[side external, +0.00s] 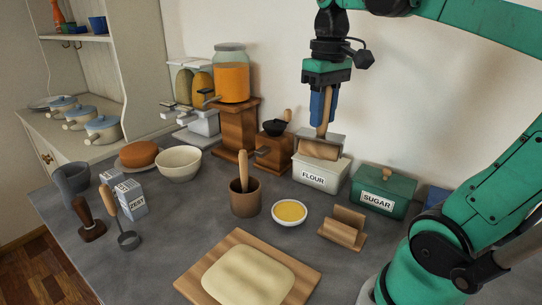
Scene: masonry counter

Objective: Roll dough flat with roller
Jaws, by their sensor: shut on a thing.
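The pale, flat-topped dough (248,274) lies on a wooden board (190,284) at the front of the counter. My gripper (322,106) points down at the upper middle and is shut on the wooden handle of the roller. The roller (319,151) hangs below the blue fingers, its wooden cylinder in front of or just above the flour box in this view. It is well behind the dough and apart from it. I cannot tell whether it touches the flour box.
A flour box (318,176) and green sugar box (382,191) stand behind a wooden rack (343,229). A yellow-filled bowl (290,213) and a mortar with pestle (245,197) stand behind the board. Boxes and tools (92,218) crowd the left.

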